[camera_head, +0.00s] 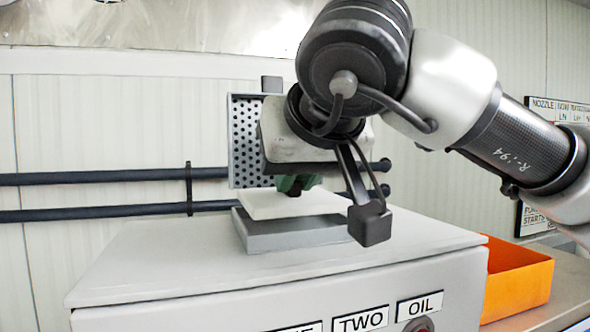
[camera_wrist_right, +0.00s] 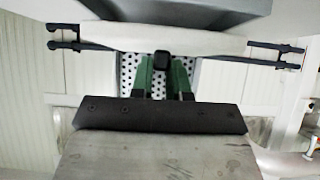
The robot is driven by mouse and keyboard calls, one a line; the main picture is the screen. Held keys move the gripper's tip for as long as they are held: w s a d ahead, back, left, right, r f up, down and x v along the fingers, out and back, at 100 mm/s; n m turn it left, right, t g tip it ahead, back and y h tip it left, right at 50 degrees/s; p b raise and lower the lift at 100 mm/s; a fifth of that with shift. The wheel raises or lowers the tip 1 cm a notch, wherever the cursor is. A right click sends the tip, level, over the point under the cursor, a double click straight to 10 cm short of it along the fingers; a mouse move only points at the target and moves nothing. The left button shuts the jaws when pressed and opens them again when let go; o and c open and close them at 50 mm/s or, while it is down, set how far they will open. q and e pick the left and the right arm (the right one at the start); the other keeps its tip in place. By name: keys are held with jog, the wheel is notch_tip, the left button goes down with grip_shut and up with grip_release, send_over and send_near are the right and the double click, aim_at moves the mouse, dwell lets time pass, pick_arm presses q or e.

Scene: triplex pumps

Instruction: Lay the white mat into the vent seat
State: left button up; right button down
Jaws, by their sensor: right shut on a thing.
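The white mat (camera_head: 265,208) is a flat pale slab, roughly level, directly over a low grey block that looks like the vent seat (camera_head: 290,240). Only the seat's outer walls show; its inside is hidden under the mat. I cannot tell whether the mat touches the seat. My right gripper (camera_head: 296,188) points down with green fingers shut on the mat from above. The mat also shows in the right wrist view (camera_wrist_right: 100,37), with the green fingers (camera_wrist_right: 163,62) reaching it and a grey surface beyond. My left gripper is out of view.
The seat stands on a grey cabinet (camera_head: 150,268) with labels on its front. A perforated metal plate (camera_head: 243,150) rises behind my gripper. Dark pipes (camera_head: 110,177) run along the wall. An orange bin (camera_head: 520,285) stands to the right. The cabinet top's left side is clear.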

jog(key=shift+f+b, duration=1)
jog(key=shift+f, duration=0.4)
jog(key=c, duration=1)
grip_release()
jog(key=shift+r, duration=0.1)
jog(key=shift+s+r, duration=0.2)
jog(key=shift+s, duration=0.1)
jog(key=b+v, duration=0.2)
jog(key=v, duration=0.8)
jog(key=shift+d+b, duration=0.1)
jog(key=shift+b, duration=0.2)
